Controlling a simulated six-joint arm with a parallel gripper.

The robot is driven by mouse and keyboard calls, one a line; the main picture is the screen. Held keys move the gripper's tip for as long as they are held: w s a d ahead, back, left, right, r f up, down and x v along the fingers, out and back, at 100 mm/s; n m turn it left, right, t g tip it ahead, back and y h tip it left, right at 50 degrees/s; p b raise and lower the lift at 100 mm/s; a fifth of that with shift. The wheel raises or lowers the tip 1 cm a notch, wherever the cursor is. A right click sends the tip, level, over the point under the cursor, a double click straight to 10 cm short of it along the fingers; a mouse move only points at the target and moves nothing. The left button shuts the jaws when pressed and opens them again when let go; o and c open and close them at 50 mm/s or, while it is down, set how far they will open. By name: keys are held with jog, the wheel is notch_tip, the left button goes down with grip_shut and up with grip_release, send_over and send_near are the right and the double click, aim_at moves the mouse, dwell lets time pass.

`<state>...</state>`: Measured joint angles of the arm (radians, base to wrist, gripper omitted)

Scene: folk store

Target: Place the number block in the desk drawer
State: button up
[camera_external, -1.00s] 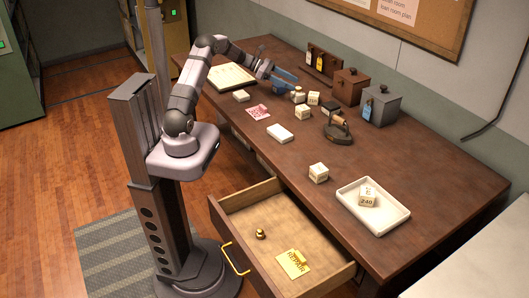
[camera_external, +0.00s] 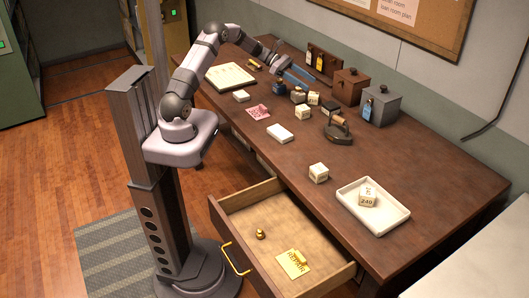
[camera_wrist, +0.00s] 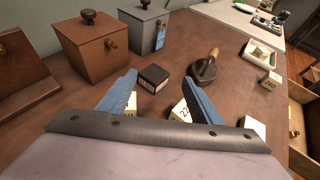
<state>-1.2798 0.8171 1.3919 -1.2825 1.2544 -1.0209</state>
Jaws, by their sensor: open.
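Several white number blocks are on the desk. One (camera_external: 318,172) stands near the open drawer, another (camera_external: 367,197) reads 240 and sits in the white tray, and two (camera_external: 302,112) (camera_external: 314,98) stand near the iron. My gripper (camera_external: 297,74) is open and empty above the far part of the desk. In the wrist view, a dark block with a pale face (camera_wrist: 153,77) shows between the open fingers (camera_wrist: 163,78), with a white numbered block (camera_wrist: 185,110) nearer, partly hidden. The desk drawer (camera_external: 236,201) is pulled open and holds brass pieces and a yellow tag.
A flat iron (camera_external: 338,128), a brown box (camera_external: 350,88) and a grey box (camera_external: 381,105) stand near the wall. A pink paper (camera_external: 258,113) and white slab (camera_external: 280,134) lie nearer. The desk between the drawer block and iron is fairly clear.

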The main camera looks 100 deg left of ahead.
jog(key=w+d+r+m+g+p, duration=0.1)
jog(key=w+d+p, duration=0.1)
jog(key=n+g+y+b, duration=0.1)
jog(key=n+g+y, duration=0.1)
jog(key=g, duration=0.2)
send_near(312, 93)
jog(key=w+f, duration=0.1)
jog(key=w+d+f, duration=0.1)
jog(key=f, duration=0.1)
jog(key=shift+w+d+f, duration=0.1)
jog(key=shift+d+f, duration=0.05)
jog(key=shift+f, duration=0.1)
jog(key=shift+w+n+y, duration=0.15)
jog(key=shift+n+y, duration=0.15)
jog(key=shift+n, duration=0.2)
jog(key=shift+a+p+x, duration=0.15)
jog(key=shift+p+x, duration=0.65)
jog(key=shift+x, duration=1)
jog(key=shift+a+p+x, duration=0.1)
jog(key=shift+p+x, duration=0.7)
jog(key=shift+x, duration=1.05)
jog(key=shift+r, duration=0.15)
jog(key=c, duration=1.2)
jog(key=shift+c, duration=0.2)
jog(key=shift+w+r, duration=0.1)
notch_tip(312, 93, up, 10)
jog(key=shift+f+b, duration=0.1)
jog(key=shift+b, duration=1.1)
